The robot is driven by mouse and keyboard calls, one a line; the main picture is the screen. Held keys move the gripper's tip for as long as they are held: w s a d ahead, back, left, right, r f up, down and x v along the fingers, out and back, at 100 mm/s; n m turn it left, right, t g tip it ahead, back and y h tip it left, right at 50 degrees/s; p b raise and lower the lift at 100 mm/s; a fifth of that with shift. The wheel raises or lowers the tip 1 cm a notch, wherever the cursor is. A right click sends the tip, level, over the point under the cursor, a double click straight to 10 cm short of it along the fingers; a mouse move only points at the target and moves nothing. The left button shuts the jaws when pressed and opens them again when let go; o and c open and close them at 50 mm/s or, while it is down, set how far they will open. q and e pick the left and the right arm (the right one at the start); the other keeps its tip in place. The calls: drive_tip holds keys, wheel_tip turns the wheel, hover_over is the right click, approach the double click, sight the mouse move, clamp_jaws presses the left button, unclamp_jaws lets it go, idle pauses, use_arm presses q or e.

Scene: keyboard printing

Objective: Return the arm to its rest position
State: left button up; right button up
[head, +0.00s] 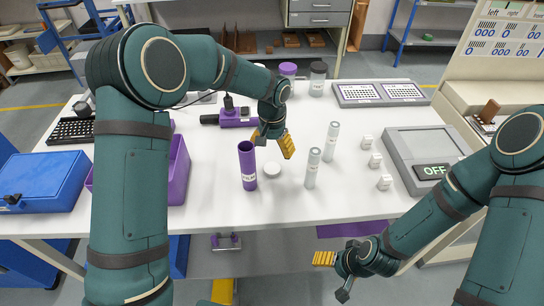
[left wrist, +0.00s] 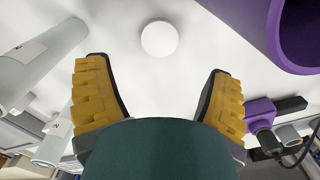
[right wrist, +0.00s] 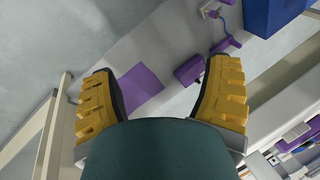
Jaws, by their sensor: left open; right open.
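My left gripper (head: 272,145) is over the middle of the white table (head: 225,213), its yellow fingers apart and nothing between them. In the left wrist view its open fingers (left wrist: 160,95) point toward a round white cap (left wrist: 159,38) on the table. In the head view the cap (head: 272,170) lies beside an open purple tube (head: 247,166). My right gripper (head: 335,258) is low in front of the table, below its front edge. In the right wrist view its fingers (right wrist: 162,95) are apart and empty.
Two clear capped tubes (head: 313,168) (head: 331,142) stand right of the cap, with several small white blocks (head: 375,160) beyond. A grey device reading OFF (head: 432,172) is at the right. A purple bin (head: 178,170) and blue box (head: 37,182) are at the left.

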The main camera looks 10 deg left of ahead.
use_arm(q)
drive_tip(key=shift+r, duration=1.55)
